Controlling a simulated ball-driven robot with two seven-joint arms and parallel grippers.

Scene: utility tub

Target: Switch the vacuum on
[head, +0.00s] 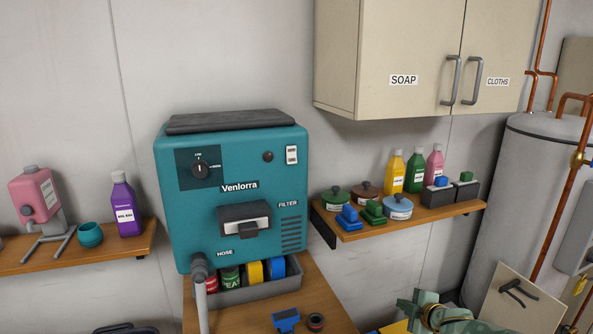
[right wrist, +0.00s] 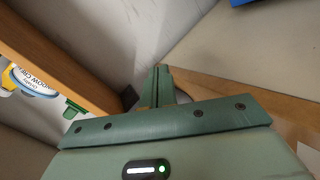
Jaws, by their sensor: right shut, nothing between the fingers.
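A small dark red lamp (head: 268,157) beside the switch looks unlit. A black dial (head: 200,169) is at the upper left, and a filter drawer (head: 245,219) is lower in the middle. My right gripper (head: 412,303) is low in the head view, right of and below the vacuum, well apart from it. Its fingers (right wrist: 160,85) are shut and empty in the right wrist view. My left gripper is not in view.
A shelf (head: 455,211) with bottles, tins and brushes juts out between the vacuum and my right gripper. A cupboard (head: 385,60) hangs above it. A grey hose (head: 200,290) hangs at the vacuum's lower left. A tank (head: 505,190) with copper pipes stands at the right.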

